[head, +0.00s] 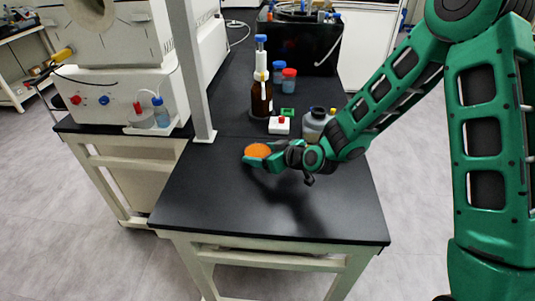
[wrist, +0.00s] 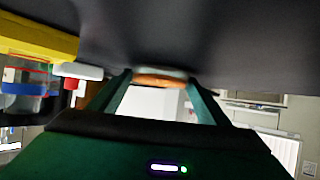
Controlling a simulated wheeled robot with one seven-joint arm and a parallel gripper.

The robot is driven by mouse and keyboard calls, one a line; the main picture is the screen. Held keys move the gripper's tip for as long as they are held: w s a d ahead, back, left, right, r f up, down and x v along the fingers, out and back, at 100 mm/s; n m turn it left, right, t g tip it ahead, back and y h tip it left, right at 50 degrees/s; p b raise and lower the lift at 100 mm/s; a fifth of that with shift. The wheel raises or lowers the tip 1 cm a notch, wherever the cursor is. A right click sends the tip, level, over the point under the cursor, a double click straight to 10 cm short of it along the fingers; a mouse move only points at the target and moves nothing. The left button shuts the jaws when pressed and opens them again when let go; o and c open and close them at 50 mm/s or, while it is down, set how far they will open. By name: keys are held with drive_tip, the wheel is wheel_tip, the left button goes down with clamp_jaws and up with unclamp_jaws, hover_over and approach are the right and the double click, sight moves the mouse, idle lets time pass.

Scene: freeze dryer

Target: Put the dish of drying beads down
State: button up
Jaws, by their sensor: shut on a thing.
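The dish of drying beads (head: 257,150), with orange contents, is at the tip of my gripper (head: 263,158) in the head view. My gripper is shut on the dish, with one finger on each side of it. In the wrist view the dish (wrist: 158,79) shows as an orange and pale band between the two green fingers (wrist: 160,95). The dish is over the black bench top (head: 270,205), and a dark shadow lies on the bench to the right of it. I cannot tell whether the dish touches the bench.
Behind my gripper stand a brown bottle with a dispenser (head: 261,95), a white box with a red button (head: 279,125) and a grey jar (head: 315,122). A grey post (head: 192,75) rises at the left. The front of the bench is clear.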

drive_tip(key=o, duration=1.1)
drive_tip(key=shift+f, duration=0.1)
drive_tip(key=shift+s+d+r, duration=0.15)
drive_tip(key=shift+d+r, duration=0.05)
drive_tip(key=shift+r, duration=0.1)
drive_tip(key=v, duration=1.1)
drive_tip(key=shift+s+d, duration=0.15)
drive_tip(key=shift+s, duration=0.05)
